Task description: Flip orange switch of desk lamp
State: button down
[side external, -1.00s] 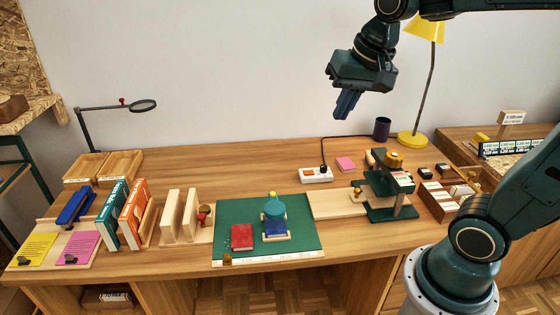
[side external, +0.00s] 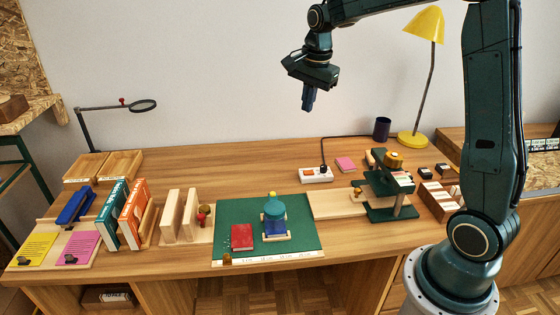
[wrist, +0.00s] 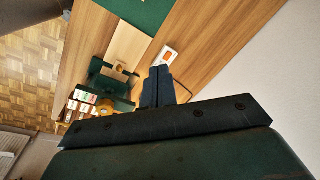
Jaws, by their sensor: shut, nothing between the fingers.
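The yellow desk lamp (side external: 424,24) stands at the back right of the desk on a round yellow base (side external: 412,140). A black cable runs along the desk to a white power strip (side external: 318,175). The orange switch (side external: 308,172) is at the left end of the strip's top. In the wrist view the white power strip (wrist: 168,53) lies just beyond my fingertips. My gripper (side external: 308,108) is shut and empty, pointing down in the air well above the desk, above the strip in the picture. Its closed fingers also show in the wrist view (wrist: 160,70).
A dark cup (side external: 382,128) and a pink pad (side external: 346,164) are right of the strip. A green stand (side external: 380,187) is front right.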

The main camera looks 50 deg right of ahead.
jog(key=w+d+f+m+g, duration=0.1)
jog(key=w+d+f+m, duration=0.3)
jog(key=d+f, duration=0.2)
jog(key=m+g, duration=0.1)
jog(key=m, duration=0.4)
send_over(306, 172)
notch_tip(306, 172, down, 9)
jog(key=shift+d+y, duration=0.15)
jog(key=shift+y, duration=0.15)
notch_tip(306, 172, down, 14)
jog(key=shift+w+r, duration=0.1)
dwell(0.4)
jog(key=shift+f, duration=0.4)
